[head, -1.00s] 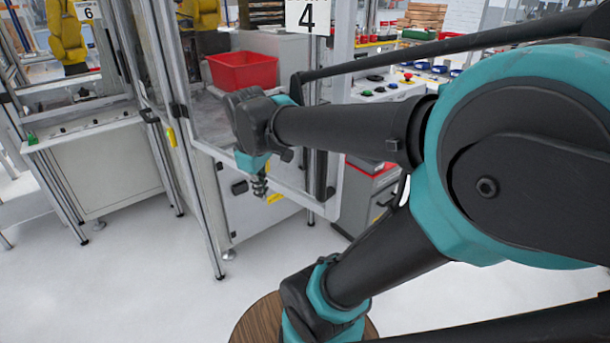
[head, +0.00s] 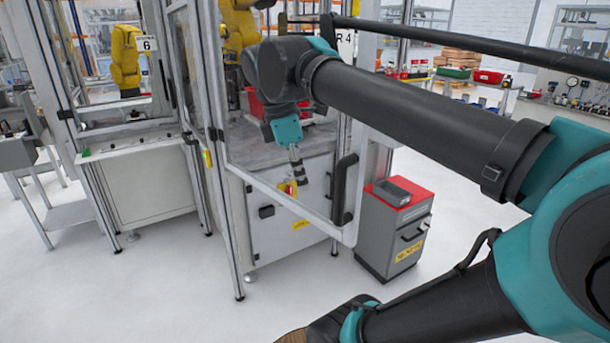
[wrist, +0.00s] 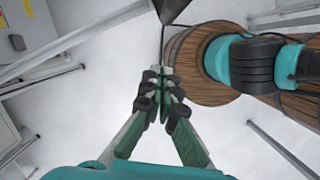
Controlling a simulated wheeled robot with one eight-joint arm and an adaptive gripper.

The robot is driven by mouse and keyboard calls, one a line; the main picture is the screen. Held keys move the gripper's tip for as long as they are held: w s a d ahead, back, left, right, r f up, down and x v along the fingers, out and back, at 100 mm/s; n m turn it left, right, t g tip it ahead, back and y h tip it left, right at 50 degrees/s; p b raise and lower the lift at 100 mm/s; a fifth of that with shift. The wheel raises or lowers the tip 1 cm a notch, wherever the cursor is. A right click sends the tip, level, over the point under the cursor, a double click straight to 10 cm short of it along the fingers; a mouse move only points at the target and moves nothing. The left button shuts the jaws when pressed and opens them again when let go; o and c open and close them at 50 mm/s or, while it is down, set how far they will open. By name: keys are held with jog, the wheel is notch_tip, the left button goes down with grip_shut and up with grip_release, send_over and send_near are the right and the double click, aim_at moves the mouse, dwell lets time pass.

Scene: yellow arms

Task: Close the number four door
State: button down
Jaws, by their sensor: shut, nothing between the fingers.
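The number four door is a clear panel in a pale metal frame (head: 285,204), standing open, swung out from its cell. Its sign, partly covered by my arm, shows a 4 (head: 345,43). A black vertical handle (head: 343,188) is on the door's right side. My gripper (head: 298,174) points down, to the left of the handle and apart from it in the picture. How far it is from the panel in depth I cannot tell. In the wrist view my gripper (wrist: 162,76) has its fingertips together with nothing between them, above the white floor.
A grey cabinet with a red top (head: 396,230) stands right of the door. A red bin (head: 262,103) sits inside the cell, partly hidden by my arm. Station 6 (head: 145,44) with a yellow robot arm is at left.

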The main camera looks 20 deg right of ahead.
jog(key=d+f, duration=0.5)
jog(key=f, duration=0.1)
jog(key=shift+s+d, duration=0.2)
jog(key=shift+s, duration=0.15)
jog(key=shift+d, duration=0.15)
